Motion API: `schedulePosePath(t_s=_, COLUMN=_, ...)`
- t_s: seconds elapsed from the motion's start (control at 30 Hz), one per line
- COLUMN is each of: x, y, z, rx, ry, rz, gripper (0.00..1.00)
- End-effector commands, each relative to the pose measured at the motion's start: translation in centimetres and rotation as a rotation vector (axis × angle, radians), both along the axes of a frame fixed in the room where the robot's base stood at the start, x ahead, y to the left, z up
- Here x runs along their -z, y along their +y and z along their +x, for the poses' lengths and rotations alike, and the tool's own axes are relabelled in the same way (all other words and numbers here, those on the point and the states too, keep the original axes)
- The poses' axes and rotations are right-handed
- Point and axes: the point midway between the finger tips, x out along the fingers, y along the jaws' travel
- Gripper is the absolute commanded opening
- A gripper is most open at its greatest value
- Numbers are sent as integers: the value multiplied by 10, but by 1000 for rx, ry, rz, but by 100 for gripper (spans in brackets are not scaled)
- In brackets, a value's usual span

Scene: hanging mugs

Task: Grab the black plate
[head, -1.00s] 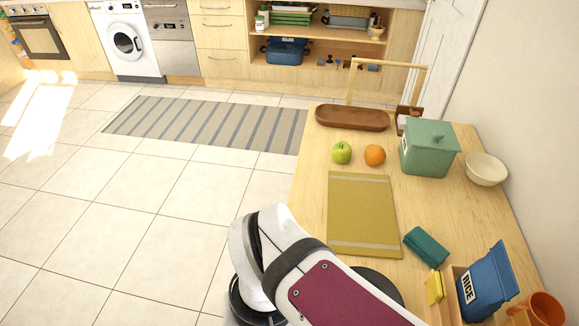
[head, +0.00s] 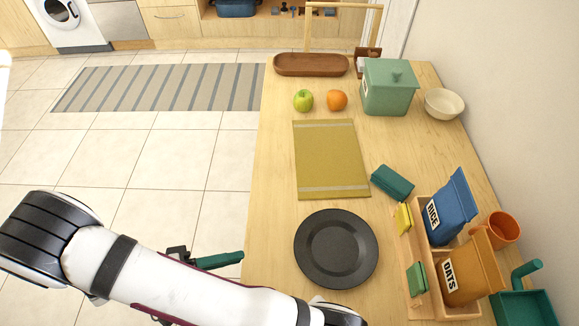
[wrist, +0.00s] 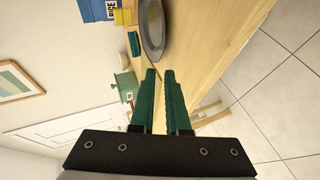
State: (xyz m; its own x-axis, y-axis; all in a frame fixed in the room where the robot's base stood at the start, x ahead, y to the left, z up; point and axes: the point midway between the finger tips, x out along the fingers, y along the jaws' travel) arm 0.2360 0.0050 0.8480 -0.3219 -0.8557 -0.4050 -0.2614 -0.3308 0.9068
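The black plate (head: 337,248) lies flat on the wooden counter, in front of the mustard placemat, and is fully in view. It shows at the top of the wrist view (wrist: 152,28), beyond my fingertips. My gripper (head: 238,258) is left of the plate, by the counter's left edge, apart from the plate. In the head view one teal finger shows, and my arm hides part of the gripper. In the wrist view my gripper (wrist: 159,72) has two teal fingers with a gap between them and nothing held.
The mustard placemat (head: 331,158) lies behind the plate. A wooden caddy (head: 420,290) with a blue rice box (head: 448,208) and an orange oats box (head: 470,270) stands to the right. A teal folded cloth (head: 392,182) lies behind it. Bare counter is left of the plate.

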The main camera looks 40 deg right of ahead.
Motion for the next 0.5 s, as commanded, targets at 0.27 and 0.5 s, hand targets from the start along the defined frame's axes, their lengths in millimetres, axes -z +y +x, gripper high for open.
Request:
schedulePosePath(t_s=0.27, x=28, y=-39, z=-9, rx=-36, ry=-10, rz=-61, gripper=14)
schedulePosePath(t_s=0.5, x=48, y=-88, z=-25, rx=-36, ry=-11, rz=-57, gripper=14)
